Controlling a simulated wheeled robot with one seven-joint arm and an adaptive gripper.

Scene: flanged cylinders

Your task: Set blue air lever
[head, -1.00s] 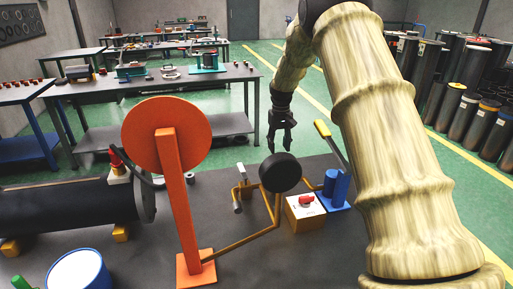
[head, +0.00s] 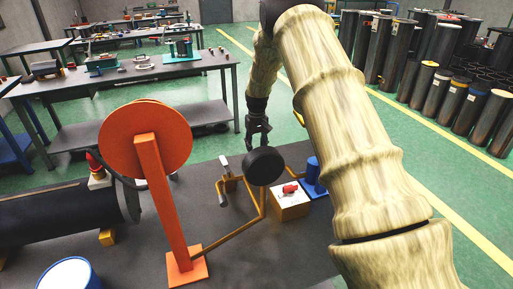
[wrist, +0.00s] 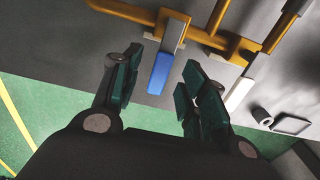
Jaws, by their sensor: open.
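In the wrist view the blue lever (wrist: 160,72) has a flat blue handle on a grey metal arm. The arm joins a valve on an orange pipe (wrist: 212,38). My gripper (wrist: 162,64) is open, with one finger on each side of the blue handle in the picture. The gap in depth is hard to judge, and I see no clear contact. The blue lever cannot be made out there.
A white lever (wrist: 239,93) is right of my gripper in the wrist view. In the head view an orange reel on a post (head: 146,150) stands left, and a box with a red knob (head: 290,202) and blue cylinders (head: 315,176) stand right.

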